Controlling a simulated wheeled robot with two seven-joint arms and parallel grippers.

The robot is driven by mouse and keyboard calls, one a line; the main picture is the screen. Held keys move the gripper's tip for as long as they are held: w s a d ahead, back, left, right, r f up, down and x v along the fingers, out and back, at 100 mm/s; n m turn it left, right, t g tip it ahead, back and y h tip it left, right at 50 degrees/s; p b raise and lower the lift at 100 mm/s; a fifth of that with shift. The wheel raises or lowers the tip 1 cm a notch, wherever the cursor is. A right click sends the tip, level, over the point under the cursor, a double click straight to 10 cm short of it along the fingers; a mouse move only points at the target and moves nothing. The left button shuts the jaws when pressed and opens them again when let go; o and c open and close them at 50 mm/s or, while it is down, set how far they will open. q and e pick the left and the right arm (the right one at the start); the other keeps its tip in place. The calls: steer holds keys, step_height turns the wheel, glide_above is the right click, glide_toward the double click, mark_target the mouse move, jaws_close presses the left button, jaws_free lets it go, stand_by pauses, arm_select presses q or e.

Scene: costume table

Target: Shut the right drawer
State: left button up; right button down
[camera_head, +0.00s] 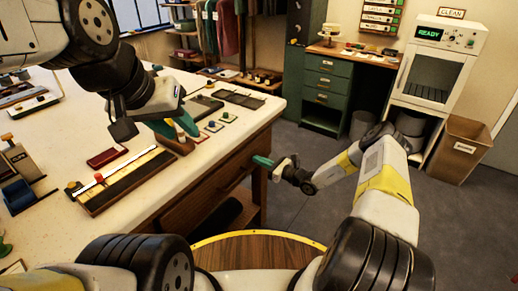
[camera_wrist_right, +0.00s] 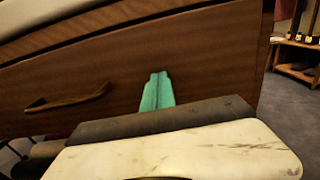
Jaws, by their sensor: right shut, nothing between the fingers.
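The right drawer's brown wooden front (camera_head: 195,208) is under the white-topped table, on its side facing me. The right wrist view shows this front (camera_wrist_right: 210,70) close up, with a wooden bar handle (camera_wrist_right: 68,98) to the left. The drawer looks flush or nearly so; I cannot tell whether a small gap remains. My right gripper (camera_head: 262,161) is shut and empty, its teal fingertips (camera_wrist_right: 157,78) together at the drawer front, right of the handle. Whether they touch it is unclear. My left gripper (camera_head: 182,123) is low over the tabletop; its finger opening is hidden.
The tabletop (camera_head: 225,130) holds a long wooden tray (camera_head: 125,180), a red box (camera_head: 107,157) and small coloured pieces near my left gripper. A round wooden surface (camera_head: 255,252) is in front of me. Open floor (camera_head: 315,165) lies right of the table.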

mark_target(250, 156)
steer(key=x, duration=0.4)
steer(key=shift+a, duration=0.25)
steer(key=shift+w+a+r, duration=0.1)
steer(key=shift+w, duration=0.1)
